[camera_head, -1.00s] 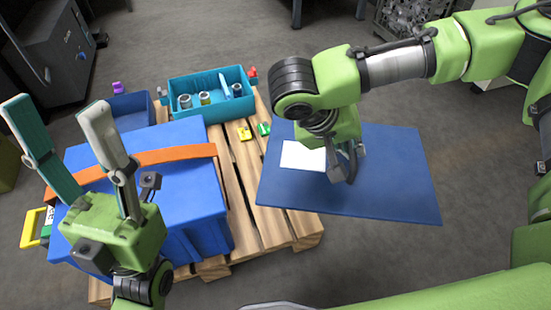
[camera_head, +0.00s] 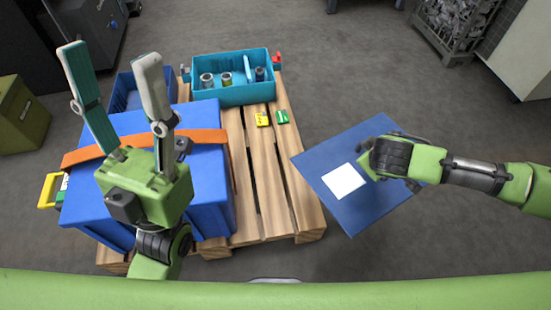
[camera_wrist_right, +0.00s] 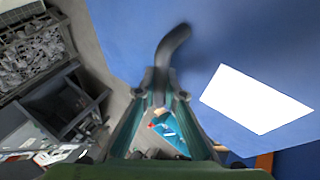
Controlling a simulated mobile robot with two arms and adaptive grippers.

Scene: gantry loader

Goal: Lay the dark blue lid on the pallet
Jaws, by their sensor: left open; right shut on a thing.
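The dark blue lid (camera_head: 368,212) is a flat panel with a white label, held in the air at the right of the pallet (camera_head: 262,180). In the head view its left corner comes close to the pallet's right edge. My right gripper (camera_head: 372,165) is over the lid, its fingers mostly hidden. In the right wrist view the fingers (camera_wrist_right: 160,85) close at the dark handle on the lid (camera_wrist_right: 120,30). My left gripper (camera_head: 111,60) is open and empty, its fingers pointing up, in front of the big blue box.
The big blue box (camera_head: 205,170) with an orange strap (camera_head: 90,153) covers the pallet's left. A teal bin (camera_head: 235,95) with jars stands at the back, a smaller blue bin (camera_head: 125,95) beside it. Yellow (camera_head: 262,118) and green (camera_head: 283,117) pieces lie on the slats. The pallet's right slats are mostly bare.

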